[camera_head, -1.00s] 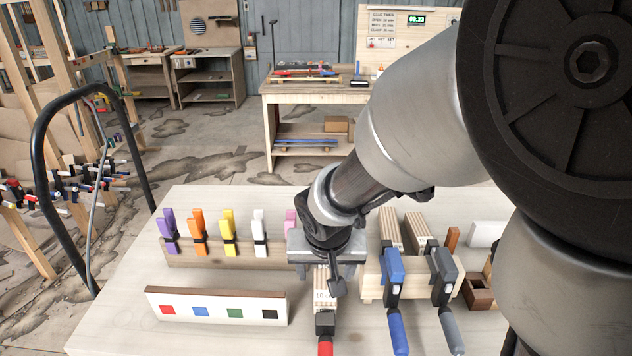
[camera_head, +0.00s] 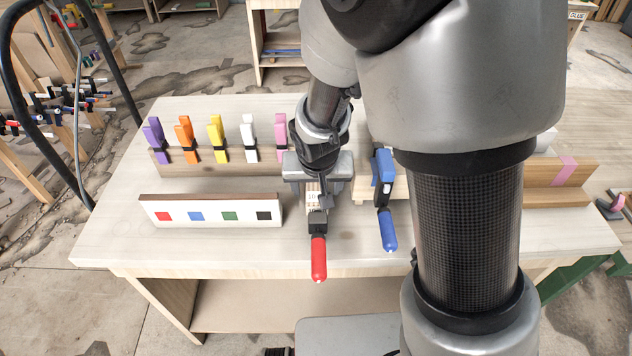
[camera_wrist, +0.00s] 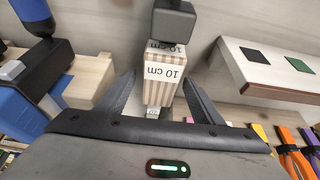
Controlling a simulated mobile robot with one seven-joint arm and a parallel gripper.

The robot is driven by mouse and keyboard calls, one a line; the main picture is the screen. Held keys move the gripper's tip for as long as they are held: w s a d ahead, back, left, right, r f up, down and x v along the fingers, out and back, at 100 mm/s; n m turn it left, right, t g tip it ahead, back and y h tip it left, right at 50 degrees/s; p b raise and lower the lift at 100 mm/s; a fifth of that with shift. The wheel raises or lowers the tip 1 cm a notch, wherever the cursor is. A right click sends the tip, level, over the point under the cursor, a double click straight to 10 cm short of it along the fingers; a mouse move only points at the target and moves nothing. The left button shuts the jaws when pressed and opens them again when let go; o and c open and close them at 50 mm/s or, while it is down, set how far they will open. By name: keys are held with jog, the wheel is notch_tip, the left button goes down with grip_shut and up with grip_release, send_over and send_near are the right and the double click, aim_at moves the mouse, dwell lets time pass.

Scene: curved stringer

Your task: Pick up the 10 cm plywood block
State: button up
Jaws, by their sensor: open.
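The plywood block (camera_wrist: 165,76) has striped layered sides and white labels reading "10 cm". In the wrist view it is between the two spread fingers of my gripper (camera_wrist: 160,88), with a gap visible on each side. The jaws are open. A clamp (camera_wrist: 172,22) sits at the block's far end and seems to touch it. In the head view, the block (camera_head: 313,197) shows only partly below my gripper (camera_head: 317,176), and the clamp's red handle (camera_head: 319,258) points to the front edge. My gripper hides the rest of the block.
A white board with colored squares (camera_head: 212,204) stands left of the block. Several colored spring clamps (camera_head: 217,135) sit on a wooden rail behind it. A blue clamp (camera_head: 386,205) on a wooden piece is close on the right. The table (camera_head: 110,235) is bare at front left.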

jog(key=shift+f, duration=0.25)
jog(key=shift+c, duration=0.2)
dwell(0.3)
jog(key=c, duration=1.1)
jog(key=shift+c, duration=0.2)
jog(key=shift+r, duration=0.1)
